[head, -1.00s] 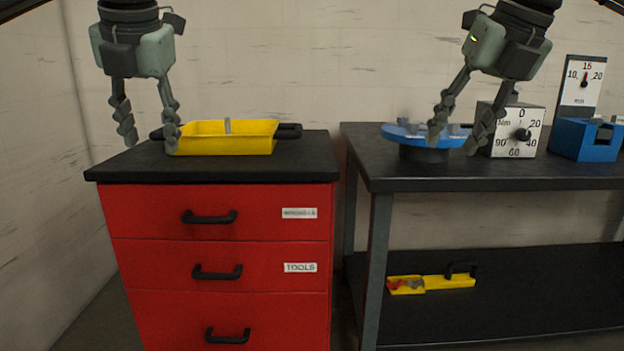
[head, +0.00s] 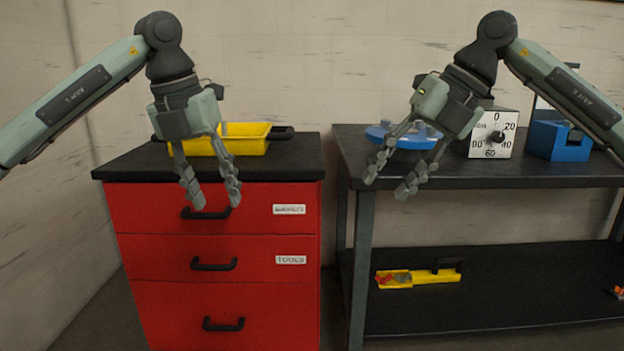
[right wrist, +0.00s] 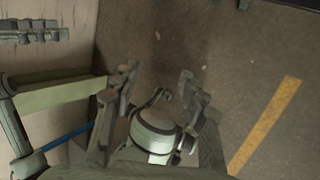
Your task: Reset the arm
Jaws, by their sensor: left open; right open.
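My left gripper (head: 210,192) is open and empty. In the head view it hangs in front of the red drawer cabinet (head: 260,255), its fingers overlapping the top edge and the upper drawer. My right gripper (head: 388,185) is open and empty. It hangs in front of the left end of the dark workbench (head: 550,178), below the blue round plate (head: 420,141) in the picture. In the right wrist view, the right gripper's fingers (right wrist: 160,90) are spread, with floor and a pale rounded part between them.
A yellow tray (head: 238,138) stands on the cabinet. A dial box (head: 493,133) and a blue block (head: 558,141) stand on the bench. A small yellow tray with a handle (head: 425,277) lies on the lower shelf. The right wrist view shows floor with a yellow stripe (right wrist: 265,124).

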